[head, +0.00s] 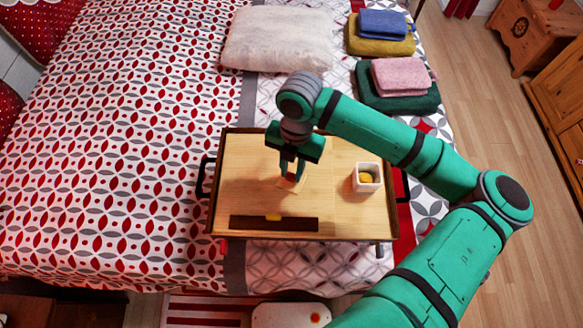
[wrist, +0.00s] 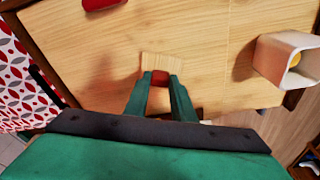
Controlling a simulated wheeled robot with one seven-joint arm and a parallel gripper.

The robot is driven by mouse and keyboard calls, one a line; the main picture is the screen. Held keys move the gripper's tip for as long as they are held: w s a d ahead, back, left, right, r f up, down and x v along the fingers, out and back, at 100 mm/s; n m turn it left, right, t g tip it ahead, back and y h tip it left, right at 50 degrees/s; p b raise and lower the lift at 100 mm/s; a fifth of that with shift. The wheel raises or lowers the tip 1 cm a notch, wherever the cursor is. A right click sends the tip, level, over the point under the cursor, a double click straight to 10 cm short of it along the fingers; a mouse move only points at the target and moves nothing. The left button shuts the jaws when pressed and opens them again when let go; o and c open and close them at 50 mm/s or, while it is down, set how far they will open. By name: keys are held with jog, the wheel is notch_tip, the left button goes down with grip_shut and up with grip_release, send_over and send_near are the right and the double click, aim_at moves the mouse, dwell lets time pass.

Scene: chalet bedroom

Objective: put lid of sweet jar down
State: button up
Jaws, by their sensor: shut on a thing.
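My gripper (head: 289,172) is over the middle of the wooden bed tray (head: 240,160), pointing down. It is shut on the lid (head: 291,184), a pale wooden square with a red knob. In the wrist view the knob sits between the fingertips (wrist: 160,80) and the lid (wrist: 162,61) shows just beyond them. The lid looks low over the tray; I cannot tell whether it touches. The sweet jar (head: 367,171), a white square cup, stands open on the tray to the right, with something yellow inside. It also shows at the right of the wrist view (wrist: 268,60).
A dark strip (head: 250,223) with a yellow piece lies along the tray's front edge. A red object (wrist: 100,4) lies on the tray in the wrist view. Bare tray surface surrounds the lid. Folded towels (head: 400,100) and a white pillow (head: 275,40) lie behind the tray.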

jog(key=shift+f, duration=0.15)
jog(key=o, duration=1)
jog(key=r, duration=0.4)
jog(key=w+r, duration=0.1)
jog(key=r, duration=0.7)
jog(key=shift+w+d+r, duration=0.15)
jog(key=shift+w+d, duration=0.15)
jog(key=shift+w, duration=0.1)
